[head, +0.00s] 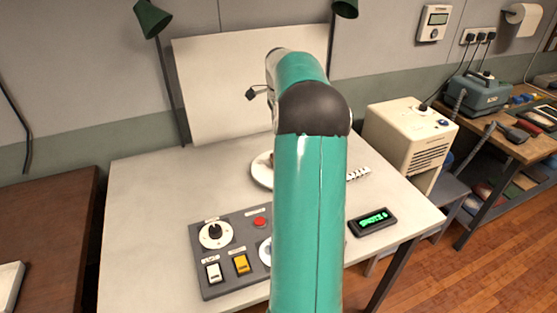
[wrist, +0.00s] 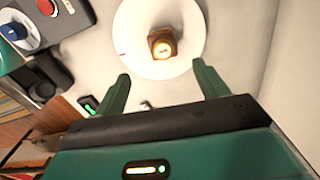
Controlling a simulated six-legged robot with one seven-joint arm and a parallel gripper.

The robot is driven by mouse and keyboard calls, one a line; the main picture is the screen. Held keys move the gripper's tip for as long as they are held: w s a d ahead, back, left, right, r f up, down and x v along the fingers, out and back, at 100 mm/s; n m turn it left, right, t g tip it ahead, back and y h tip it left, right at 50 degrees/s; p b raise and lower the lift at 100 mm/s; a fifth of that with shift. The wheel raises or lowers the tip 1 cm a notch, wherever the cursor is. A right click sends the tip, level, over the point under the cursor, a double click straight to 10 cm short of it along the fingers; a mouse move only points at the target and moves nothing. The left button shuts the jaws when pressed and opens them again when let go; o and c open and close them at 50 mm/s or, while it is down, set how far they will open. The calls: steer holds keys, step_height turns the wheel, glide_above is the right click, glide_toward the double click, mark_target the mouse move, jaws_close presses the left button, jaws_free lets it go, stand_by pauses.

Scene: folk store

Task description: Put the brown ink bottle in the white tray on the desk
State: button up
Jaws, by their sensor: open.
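A small brown bottle (wrist: 164,48) with a pale top sits on a round white disc (wrist: 135,55) in the wrist view. In the head view the disc (head: 259,174) shows on the light worktable, mostly hidden behind my arm. My gripper (wrist: 162,88) is open and empty, its two green fingers spread apart short of the bottle. A white, tray-like object (head: 9,285) lies on the dark brown desk (head: 45,225) at the far left, cut off by the picture edge.
A grey control panel (head: 225,279) with a dial, a red button and switches lies on the worktable (head: 140,200). A black display (head: 373,221) is at the right. A cream machine (head: 408,140) stands beside the table. A white upright board (head: 225,85) stands behind.

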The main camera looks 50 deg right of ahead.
step_height(320, 180, down, 6)
steer(key=shift+f, duration=0.1)
steer(key=shift+w+d+f, duration=0.1)
steer(key=shift+w+f, duration=0.05)
steer(key=shift+f, duration=1.3)
steer(key=shift+w+f, duration=0.1)
steer(key=shift+f, duration=1.35)
steer(key=c, duration=1.2)
steer(key=shift+r, duration=0.15)
steer(key=shift+c, duration=0.2)
